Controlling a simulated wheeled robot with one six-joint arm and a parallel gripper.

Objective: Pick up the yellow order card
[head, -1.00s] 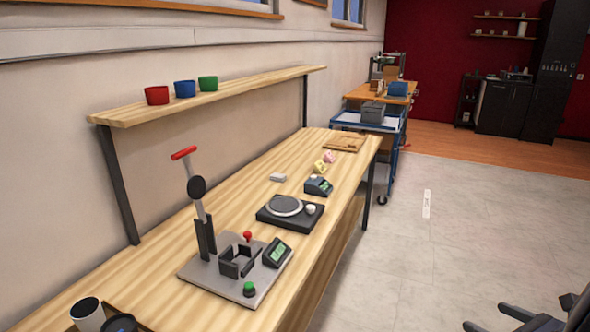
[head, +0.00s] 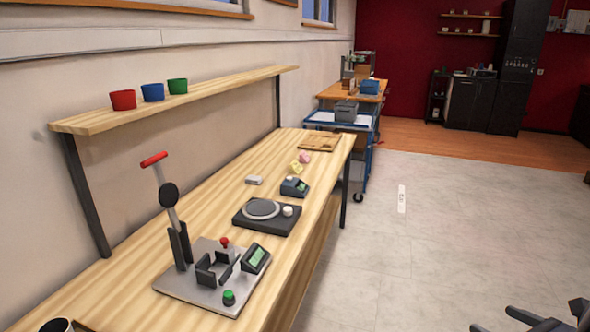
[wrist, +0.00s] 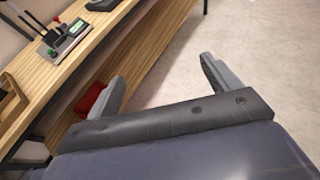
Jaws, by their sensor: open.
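A small yellow card (head: 296,167) stands on the wooden workbench (head: 215,211), toward its far end. A pink piece (head: 304,158) is right behind it. The card is small in the head view and is not seen in the wrist view. My gripper (wrist: 163,82) shows in the wrist view with its two fingers wide apart and nothing between them. It is out over the floor side of the bench, away from the card.
A lever press on a plate (head: 205,272), a black turntable (head: 267,217) and a small display box (head: 294,187) stand on the bench. A shelf (head: 215,96) with three cups runs above. A blue cart (head: 340,125) is beyond.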

